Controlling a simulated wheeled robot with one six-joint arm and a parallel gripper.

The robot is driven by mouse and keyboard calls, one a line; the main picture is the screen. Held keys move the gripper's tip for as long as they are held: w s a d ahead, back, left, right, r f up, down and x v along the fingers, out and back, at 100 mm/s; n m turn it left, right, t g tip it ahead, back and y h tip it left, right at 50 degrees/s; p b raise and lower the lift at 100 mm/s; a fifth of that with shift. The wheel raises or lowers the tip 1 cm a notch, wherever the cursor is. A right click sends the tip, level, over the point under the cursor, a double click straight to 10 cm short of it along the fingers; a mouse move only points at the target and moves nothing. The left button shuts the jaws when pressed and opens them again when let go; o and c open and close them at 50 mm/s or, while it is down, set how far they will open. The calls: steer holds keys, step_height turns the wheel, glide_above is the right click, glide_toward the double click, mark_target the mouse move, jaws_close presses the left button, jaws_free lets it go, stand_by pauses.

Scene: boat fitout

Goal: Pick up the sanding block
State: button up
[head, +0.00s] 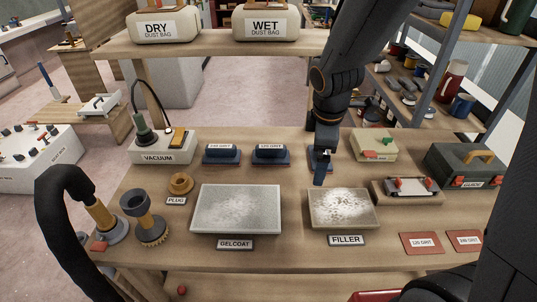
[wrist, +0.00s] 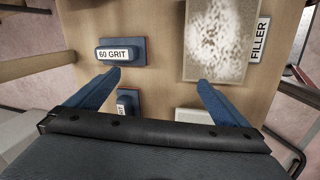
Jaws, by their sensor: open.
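My gripper (head: 320,180) is open and empty above the workbench. Its two blue fingers (wrist: 158,77) reach forward in the wrist view. A blue sanding block labelled 60 GRIT (wrist: 122,52) lies on the bench, just beyond the left fingertip in the wrist view and outside the gap between the fingers. In the head view it is mostly hidden behind my gripper. Two more blue sanding blocks stand to the left of it in the head view, one at far left (head: 222,154) and one nearer (head: 271,154). One of these shows partly in the wrist view (wrist: 127,103).
In front stand the gelcoat panel (head: 235,209) and filler panel (head: 342,208). A vacuum (head: 160,150) is at left. A pale box (head: 374,146), a clamp-like sander (head: 411,190) and a dark green case (head: 465,167) are at right. A shelf with dust bags (head: 265,22) rises behind.

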steer(key=w+a+n+t, duration=0.1)
steer(key=w+a+n, duration=0.5)
steer(key=n, duration=1.3)
glide_above(271, 148)
steer(key=s, duration=0.2)
steer(key=shift+d+f+t+p, duration=0.25)
steer(key=shift+f+p, duration=0.2)
steer(key=shift+f, duration=0.4)
steer(key=shift+w+a+f+n, duration=0.1)
steer(key=shift+a+f+n, duration=0.1)
steer(key=shift+n, duration=0.2)
steer(key=shift+x, duration=0.85)
steer(key=x, duration=0.2)
steer(key=b+x, duration=0.1)
steer(key=x, duration=0.2)
steer(key=shift+a+f+b, duration=0.25)
steer(key=shift+f+b, duration=0.15)
steer(key=shift+f, duration=0.05)
steer(key=c, duration=0.8)
steer(key=shift+c, duration=0.2)
